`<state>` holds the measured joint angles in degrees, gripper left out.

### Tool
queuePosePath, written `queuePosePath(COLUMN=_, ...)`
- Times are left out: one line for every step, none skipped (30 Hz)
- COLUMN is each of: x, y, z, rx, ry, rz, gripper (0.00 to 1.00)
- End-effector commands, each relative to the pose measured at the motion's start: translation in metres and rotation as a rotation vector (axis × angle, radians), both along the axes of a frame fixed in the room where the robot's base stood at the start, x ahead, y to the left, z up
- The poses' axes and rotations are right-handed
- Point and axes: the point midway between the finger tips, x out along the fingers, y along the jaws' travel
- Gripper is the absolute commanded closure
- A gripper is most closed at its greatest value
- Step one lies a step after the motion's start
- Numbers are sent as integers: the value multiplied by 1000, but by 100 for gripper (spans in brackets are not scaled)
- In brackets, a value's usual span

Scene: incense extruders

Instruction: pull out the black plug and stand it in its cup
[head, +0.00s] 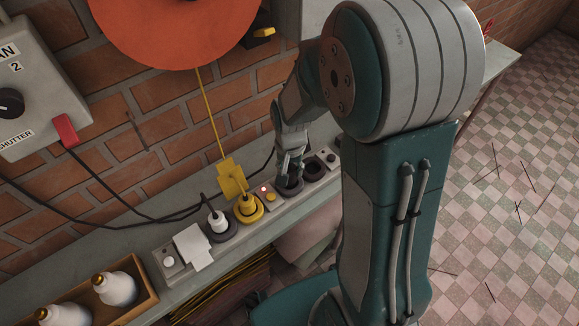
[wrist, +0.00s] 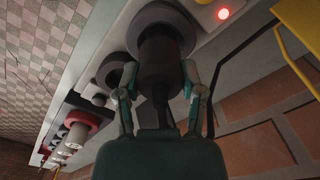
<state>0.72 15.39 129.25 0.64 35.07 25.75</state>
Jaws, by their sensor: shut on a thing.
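The black plug (wrist: 160,65) is upright between my fingers in the wrist view, its far end at a dark round ring (wrist: 178,14). I cannot tell whether it is still seated in the ring. My gripper (wrist: 159,97) is shut on the plug, one finger on each side. In the head view my gripper (head: 290,160) is over the dark ring (head: 287,187) right of the red light; the plug is mostly hidden there. A second dark ring (head: 314,171) lies just to the right and also shows in the wrist view (wrist: 112,72); it looks empty.
A yellow plug (head: 247,205) and a white plug (head: 217,221) stand in rings to the left, near a yellow tag (head: 232,178). Black cables run along the brick wall. A wooden tray (head: 143,293) holds white bottles. The tiled floor is at right.

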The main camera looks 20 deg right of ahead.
Motion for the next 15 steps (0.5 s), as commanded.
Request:
queuePosePath(x=0, y=0, z=-1, rx=0, ry=1, rz=0, gripper=96)
queuePosePath(x=0, y=0, z=-2, rx=0, ry=1, rz=0, gripper=96)
queuePosePath(x=0, y=0, z=-2, rx=0, ry=1, rz=0, gripper=96)
queuePosePath(x=0, y=0, z=-3, rx=0, ry=1, rz=0, gripper=96)
queuePosePath(x=0, y=0, z=-3, rx=0, ry=1, rz=0, gripper=96)
queuePosePath(x=0, y=0, z=-4, rx=0, ry=1, rz=0, gripper=96)
queuePosePath(x=0, y=0, z=-5, rx=0, ry=1, rz=0, gripper=96)
queuePosePath(x=0, y=0, z=-5, rx=0, ry=0, rz=0, gripper=96)
queuePosePath(x=0, y=0, z=-6, rx=0, ry=0, rz=0, gripper=96)
queuePosePath(x=0, y=0, z=-6, rx=0, ry=0, rz=0, gripper=96)
queuePosePath(x=0, y=0, z=-7, rx=0, ry=0, rz=0, gripper=96)
queuePosePath(x=0, y=0, z=-7, rx=0, ry=0, rz=0, gripper=96)
queuePosePath(x=0, y=0, z=-8, rx=0, ry=0, rz=0, gripper=96)
queuePosePath(x=0, y=0, z=-8, rx=0, ry=0, rz=0, gripper=96)
queuePosePath(x=0, y=0, z=-9, rx=0, ry=0, rz=0, gripper=96)
